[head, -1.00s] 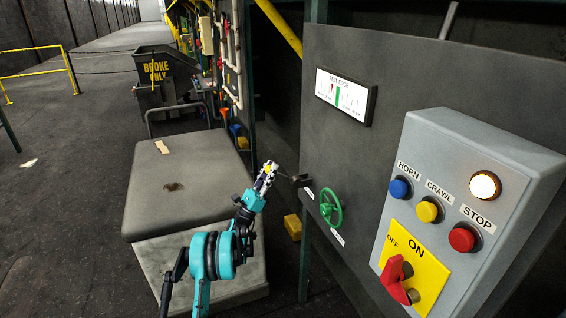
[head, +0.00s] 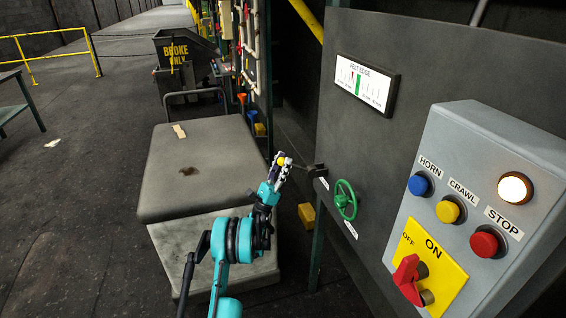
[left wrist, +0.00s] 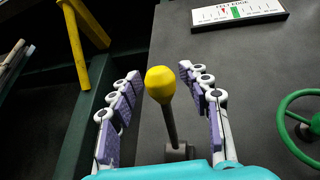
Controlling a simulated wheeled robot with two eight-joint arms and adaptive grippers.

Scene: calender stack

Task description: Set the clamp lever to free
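The clamp lever has a yellow ball knob (left wrist: 160,84) on a dark shaft (left wrist: 171,122), rising from a small block on the dark panel in the left wrist view. In the head view, the knob (head: 281,161) shows at my left gripper (head: 282,167), and the shaft runs right to its mount (head: 317,170) at the panel's left edge. My left gripper's fingers (left wrist: 162,110) are spread on both sides of the knob, with visible gaps. I cannot tell how deep the knob sits between them. My right gripper is not in view.
A green handwheel (head: 345,200) is right of the lever mount. A grey control box (head: 470,180) with buttons and a red switch stands further right. A felt edge gauge (head: 365,84) is above.

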